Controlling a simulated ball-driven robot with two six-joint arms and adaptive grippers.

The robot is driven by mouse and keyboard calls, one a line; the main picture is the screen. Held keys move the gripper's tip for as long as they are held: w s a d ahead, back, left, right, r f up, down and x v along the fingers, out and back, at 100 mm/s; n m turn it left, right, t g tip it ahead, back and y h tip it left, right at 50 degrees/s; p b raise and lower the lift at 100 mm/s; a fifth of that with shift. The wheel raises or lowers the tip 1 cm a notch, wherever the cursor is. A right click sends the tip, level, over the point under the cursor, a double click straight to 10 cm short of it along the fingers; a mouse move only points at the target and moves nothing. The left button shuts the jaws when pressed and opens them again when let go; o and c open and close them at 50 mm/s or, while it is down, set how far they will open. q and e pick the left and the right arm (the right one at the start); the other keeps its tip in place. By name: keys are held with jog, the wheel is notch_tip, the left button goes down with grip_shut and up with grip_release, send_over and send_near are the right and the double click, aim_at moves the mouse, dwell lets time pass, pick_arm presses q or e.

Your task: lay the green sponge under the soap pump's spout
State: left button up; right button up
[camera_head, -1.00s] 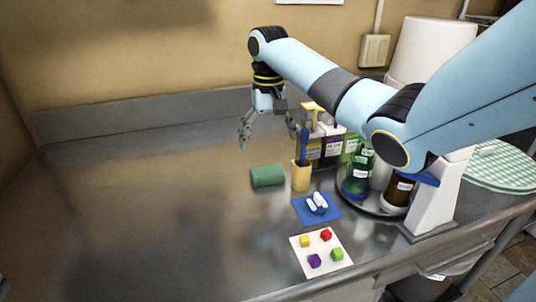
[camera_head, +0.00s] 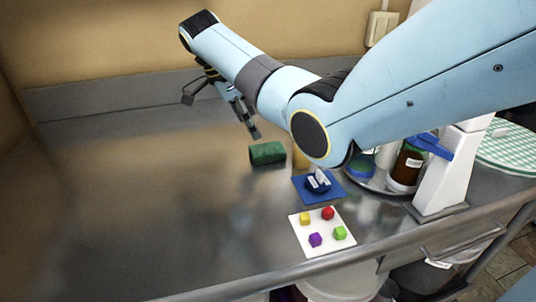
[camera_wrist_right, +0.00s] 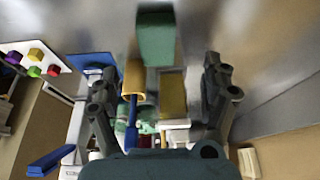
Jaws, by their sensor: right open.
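The green sponge (camera_head: 267,153) lies on the steel counter. It shows beyond my fingertips in the wrist view (camera_wrist_right: 156,38). My right gripper (camera_head: 222,116) is open and empty, above the counter just behind and left of the sponge, apart from it. Its two fingers show spread in the wrist view (camera_wrist_right: 160,85). The soap pump is hidden behind my right arm in the head view, and I cannot pick out its spout in the wrist view. My left gripper is not in view.
A yellow holder (camera_wrist_right: 133,75) with a blue-handled tool stands near the sponge. In front are a blue mat (camera_head: 305,194) and a white card (camera_head: 303,236) with coloured cubes. A brown bottle (camera_head: 406,166) stands on a round tray. The counter's left is clear.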

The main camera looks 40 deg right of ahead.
aim_at(266, 148)
jog(key=x, duration=0.3)
jog(key=shift+s+d+f, duration=0.1)
jog(key=shift+d+f, duration=0.05)
jog(key=shift+f, duration=0.05)
jog(key=x, duration=0.5)
jog(key=shift+s+d+f+p, duration=0.1)
jog(key=shift+s+p, duration=0.2)
jog(key=c, duration=1)
